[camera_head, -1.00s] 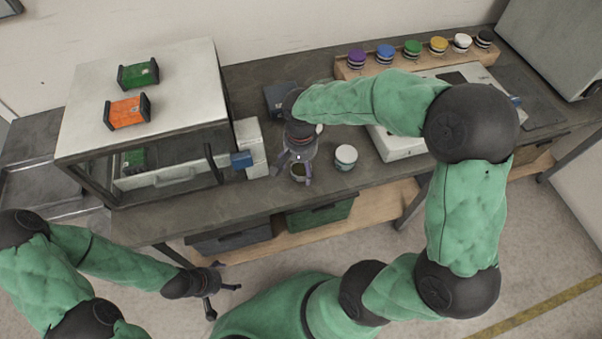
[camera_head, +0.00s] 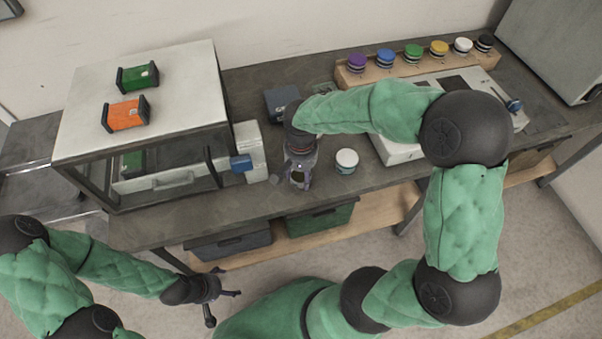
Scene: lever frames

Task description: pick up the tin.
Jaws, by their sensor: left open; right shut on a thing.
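My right gripper (camera_head: 298,183) points down at the bench, shut on a small round tin (camera_head: 298,175). The fingers hide most of this tin, and I cannot tell whether it is clear of the bench top. A white-lidded round tin (camera_head: 346,161) stands upright on the bench just right of the gripper, apart from it. My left gripper (camera_head: 225,307) is open and empty, low in front of the bench.
A white-topped cabinet (camera_head: 88,110) stands at the left with a green block (camera_head: 137,77) and an orange block (camera_head: 126,115) on top. A wooden rack (camera_head: 400,70) of coloured-lidded jars runs along the back. The front bench strip (camera_head: 370,185) is clear.

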